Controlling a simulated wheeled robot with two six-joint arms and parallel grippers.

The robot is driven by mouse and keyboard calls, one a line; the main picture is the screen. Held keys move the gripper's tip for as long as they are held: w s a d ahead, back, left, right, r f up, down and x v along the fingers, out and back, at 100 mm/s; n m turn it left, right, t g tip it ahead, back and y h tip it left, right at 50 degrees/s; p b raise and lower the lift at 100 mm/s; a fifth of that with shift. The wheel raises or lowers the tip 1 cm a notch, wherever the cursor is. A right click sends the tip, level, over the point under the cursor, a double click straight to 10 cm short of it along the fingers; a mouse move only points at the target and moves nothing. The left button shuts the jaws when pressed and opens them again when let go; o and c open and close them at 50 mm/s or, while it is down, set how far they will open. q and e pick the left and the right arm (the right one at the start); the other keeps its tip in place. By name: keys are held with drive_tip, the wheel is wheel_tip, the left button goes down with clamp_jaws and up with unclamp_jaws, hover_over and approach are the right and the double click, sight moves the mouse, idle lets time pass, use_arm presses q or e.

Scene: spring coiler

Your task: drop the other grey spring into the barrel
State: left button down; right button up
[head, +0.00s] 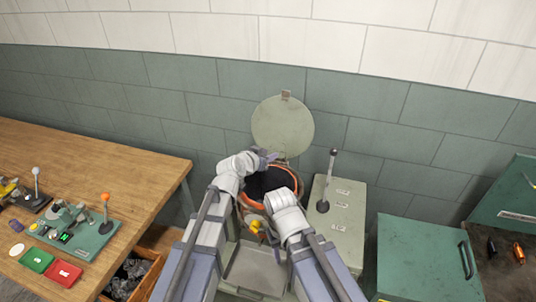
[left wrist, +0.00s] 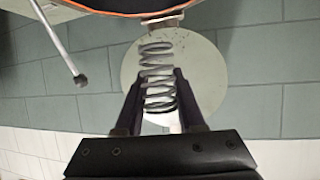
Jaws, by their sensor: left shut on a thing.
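My left gripper (head: 268,156) is over the back of the barrel's mouth in the head view. In the left wrist view, my left gripper (left wrist: 158,84) is shut on a grey coil spring (left wrist: 157,62), one finger on each side. The spring is too small to make out in the head view. The barrel (head: 295,186) has an orange rim and a dark inside, and its round grey-green lid (head: 283,125) stands open behind it. The barrel's rim also shows in the left wrist view (left wrist: 140,14). My right arm reaches to the barrel's front right; its gripper cannot be made out.
A grey-green cabinet with a black-knobbed lever (head: 332,153) stands right of the barrel. A wooden bench (head: 110,165) at left holds a green device (head: 78,232), a green box (head: 36,260) and a red box (head: 63,273). A wooden crate (head: 150,262) is below.

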use_arm(q)
wheel_tip(320, 180, down, 4)
drive_tip(key=b, duration=0.3)
drive_tip(key=shift+f+b, duration=0.25)
drive_tip(key=shift+b, duration=0.15)
use_arm(e)
wheel_tip(320, 180, down, 4)
drive_tip(key=shift+f, duration=0.25)
use_arm(q)
drive_tip(key=shift+c, duration=2.2)
unclamp_jaws()
drive_tip(key=shift+s+a+r, duration=0.1)
drive_tip(key=shift+s, duration=0.05)
drive_tip(key=p+v, duration=0.3)
drive_tip(key=v, duration=0.4)
drive_tip(key=shift+s, duration=0.25)
use_arm(e)
wheel_tip(320, 180, up, 3)
drive_tip(key=shift+r, duration=0.15)
use_arm(q)
drive_tip(key=shift+a, duration=0.15)
